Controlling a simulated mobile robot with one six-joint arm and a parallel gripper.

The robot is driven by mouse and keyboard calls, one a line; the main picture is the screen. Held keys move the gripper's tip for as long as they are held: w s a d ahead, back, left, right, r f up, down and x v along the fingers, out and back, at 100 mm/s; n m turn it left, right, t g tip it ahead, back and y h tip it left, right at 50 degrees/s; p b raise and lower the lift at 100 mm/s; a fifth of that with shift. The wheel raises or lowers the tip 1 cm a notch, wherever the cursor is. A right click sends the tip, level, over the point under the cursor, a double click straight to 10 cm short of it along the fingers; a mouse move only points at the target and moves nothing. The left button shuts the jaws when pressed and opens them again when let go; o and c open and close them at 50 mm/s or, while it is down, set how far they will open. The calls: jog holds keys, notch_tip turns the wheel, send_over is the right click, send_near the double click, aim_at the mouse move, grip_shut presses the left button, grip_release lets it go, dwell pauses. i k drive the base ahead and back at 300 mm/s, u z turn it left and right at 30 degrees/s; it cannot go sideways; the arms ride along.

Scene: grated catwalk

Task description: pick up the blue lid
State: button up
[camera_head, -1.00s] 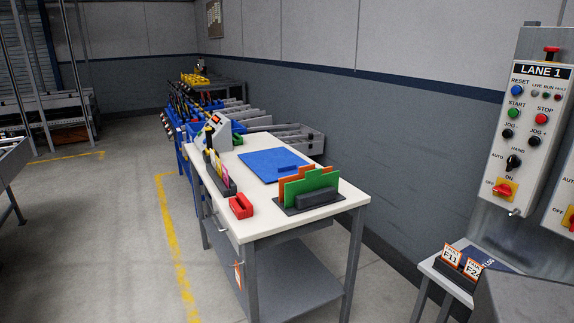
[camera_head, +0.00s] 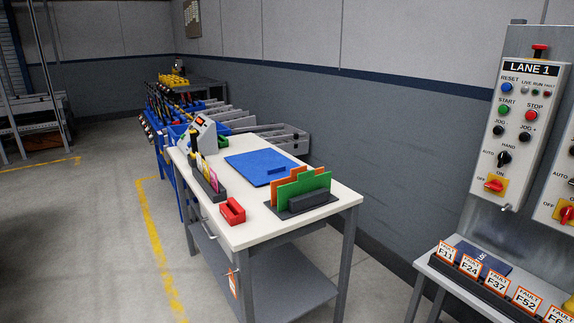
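A flat blue sheet or panel (camera_head: 250,163) lies on the white-topped table (camera_head: 252,231). A small raised blue bar (camera_head: 277,170) sits near its right edge. I cannot tell whether this panel or the bar is the blue lid; no other clear lid shape stands out. My gripper is not in view.
On the table are a red block (camera_head: 232,210), a holder with orange and green cards (camera_head: 306,186) and a grey device (camera_head: 203,133). At right, fault cards (camera_head: 496,282) stand on a side table below a LANE 1 control panel (camera_head: 523,130). Floor is clear at left.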

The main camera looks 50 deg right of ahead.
aim_at(263, 166)
jog(key=u, duration=0.85)
jog(key=k, duration=0.1)
jog(key=z, duration=2.2)
jog(key=k, duration=0.9)
jog(key=u, duration=0.15)
jog(key=i, duration=0.7)
